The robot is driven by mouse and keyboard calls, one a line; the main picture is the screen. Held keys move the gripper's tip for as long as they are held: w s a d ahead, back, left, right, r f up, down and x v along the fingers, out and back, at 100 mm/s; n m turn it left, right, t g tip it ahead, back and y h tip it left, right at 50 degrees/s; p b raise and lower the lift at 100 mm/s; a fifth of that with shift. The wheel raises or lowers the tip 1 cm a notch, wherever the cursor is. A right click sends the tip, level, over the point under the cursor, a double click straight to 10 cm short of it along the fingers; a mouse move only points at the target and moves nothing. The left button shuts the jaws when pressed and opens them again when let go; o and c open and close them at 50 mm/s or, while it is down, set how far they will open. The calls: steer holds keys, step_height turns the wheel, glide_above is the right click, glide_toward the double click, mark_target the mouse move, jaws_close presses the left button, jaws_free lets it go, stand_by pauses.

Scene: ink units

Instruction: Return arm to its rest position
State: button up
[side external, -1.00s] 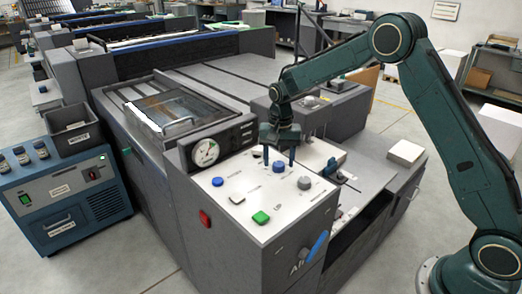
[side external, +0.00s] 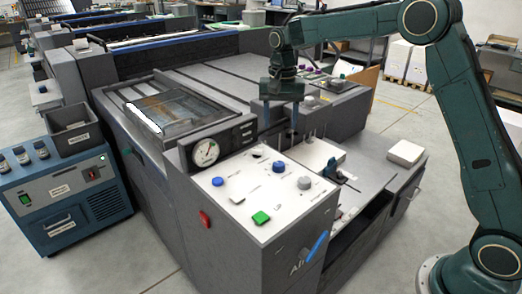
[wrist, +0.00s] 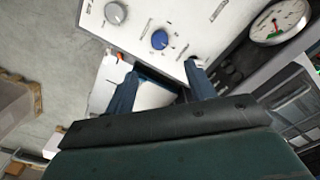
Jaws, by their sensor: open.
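My gripper (side external: 280,117) hangs above the back edge of the machine's white control panel (side external: 258,236), its two blue fingers pointing down. It is open, with a clear gap between the fingers and nothing held. In the wrist view my gripper (wrist: 160,82) shows its fingers spread apart over the machine, with the panel beyond them. The panel carries a blue knob (side external: 279,167), a second blue knob (side external: 217,181), a grey knob (side external: 304,183) and a green button (side external: 261,218). No finger touches the panel.
A round dial gauge (side external: 205,153) stands at the panel's back left. A blue cabinet (side external: 70,203) with a dark bin (side external: 73,131) is at left. A stack of white paper (side external: 405,153) lies on the machine's right deck. The air above the machine is free.

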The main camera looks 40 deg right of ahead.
steer(key=shift+r, duration=0.25)
steer(key=s+a+r+n+t, duration=0.1)
steer(key=s+r+n, duration=0.1)
steer(key=s+r, duration=0.45)
steer(key=s+a+r+n+t, duration=0.15)
steer(key=s+r, duration=0.25)
steer(key=s, duration=0.6)
steer(key=s+f+n+t, duration=0.3)
steer(key=s+f+n, duration=0.1)
steer(key=s, duration=1.4)
steer(key=shift+n, duration=0.75)
